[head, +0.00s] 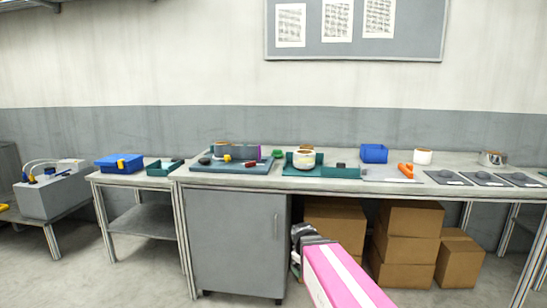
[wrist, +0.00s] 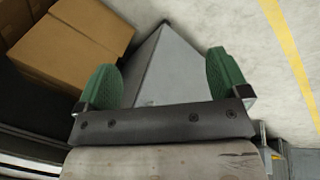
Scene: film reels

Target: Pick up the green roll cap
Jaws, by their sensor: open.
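A small bright green piece (head: 277,154), which looks like the green roll cap, sits on the long workbench at the right end of the dark blue-grey tray (head: 230,168). It is too small to make out its shape. My gripper (wrist: 164,82) shows in the wrist view with its two green fingers wide apart and nothing between them. In the head view my pink arm reaches in from the bottom, and its dark end is in front of the bench, lower in the picture than the bench top. The green piece does not show in the wrist view.
The tray holds rolls (head: 238,151) and small parts. Right of it are a teal holder with a white roll (head: 304,160), a blue bin (head: 374,153) and orange-handled tool (head: 406,170). A grey cabinet (head: 238,240) and cardboard boxes (head: 408,220) stand under the bench.

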